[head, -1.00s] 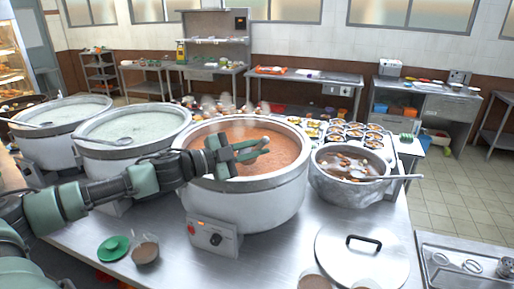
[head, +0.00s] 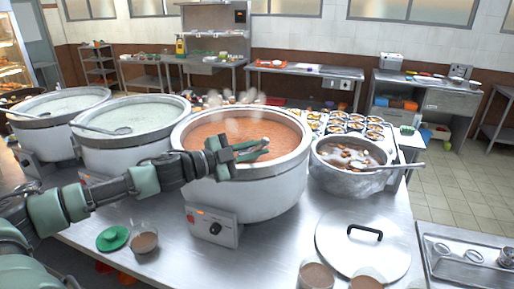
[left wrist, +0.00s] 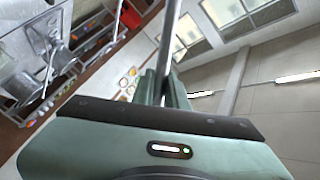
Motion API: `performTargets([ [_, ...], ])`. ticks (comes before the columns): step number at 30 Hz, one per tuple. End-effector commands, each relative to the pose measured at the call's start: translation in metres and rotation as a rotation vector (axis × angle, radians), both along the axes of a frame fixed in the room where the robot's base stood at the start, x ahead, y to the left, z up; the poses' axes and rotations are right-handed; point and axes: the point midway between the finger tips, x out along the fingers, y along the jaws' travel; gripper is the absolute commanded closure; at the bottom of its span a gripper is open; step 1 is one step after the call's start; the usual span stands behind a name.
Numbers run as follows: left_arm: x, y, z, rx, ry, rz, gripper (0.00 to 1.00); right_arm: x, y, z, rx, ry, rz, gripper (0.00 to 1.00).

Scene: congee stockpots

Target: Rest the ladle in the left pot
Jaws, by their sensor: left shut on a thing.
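My left gripper (head: 238,152) is shut on a thin metal rod (left wrist: 171,35), which looks like the ladle's handle. In the head view the fingers are in front of and over the near part of the large pot of orange-red soup (head: 268,185); the ladle's bowl cannot be made out. To its left stand two large pots of pale congee: the far-left pot (head: 42,146) and the one beside it (head: 125,156). Each has a ladle resting in it, the far-left ladle (head: 30,114) and the second ladle (head: 100,131). My right gripper is not in view.
A metal pot of brown stew (head: 345,182) with a ladle handle (head: 405,165) stands right of the soup pot. My left arm crosses before the pots.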

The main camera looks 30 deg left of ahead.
Motion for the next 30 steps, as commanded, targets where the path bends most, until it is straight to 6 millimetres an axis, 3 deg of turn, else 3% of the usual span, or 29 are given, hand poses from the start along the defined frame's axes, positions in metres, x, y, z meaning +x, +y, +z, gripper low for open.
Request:
performTargets([
  [24, 0.0, -0.0002, -0.0057, -0.001, -0.001, 0.0, 1.0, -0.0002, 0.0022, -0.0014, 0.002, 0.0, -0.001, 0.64],
  [25, 0.0, -0.0001, -0.0053, 0.0, -0.002, 0.0, 0.81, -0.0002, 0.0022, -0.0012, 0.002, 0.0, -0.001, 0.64],
  [27, 0.0, -0.0001, -0.0053, 0.0, -0.002, 0.0, 0.61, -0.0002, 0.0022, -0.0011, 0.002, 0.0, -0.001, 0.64],
  [30, 0.0, -0.0001, -0.0053, -0.001, -0.001, 0.0, 0.61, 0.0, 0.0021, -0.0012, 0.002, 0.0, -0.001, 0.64],
])
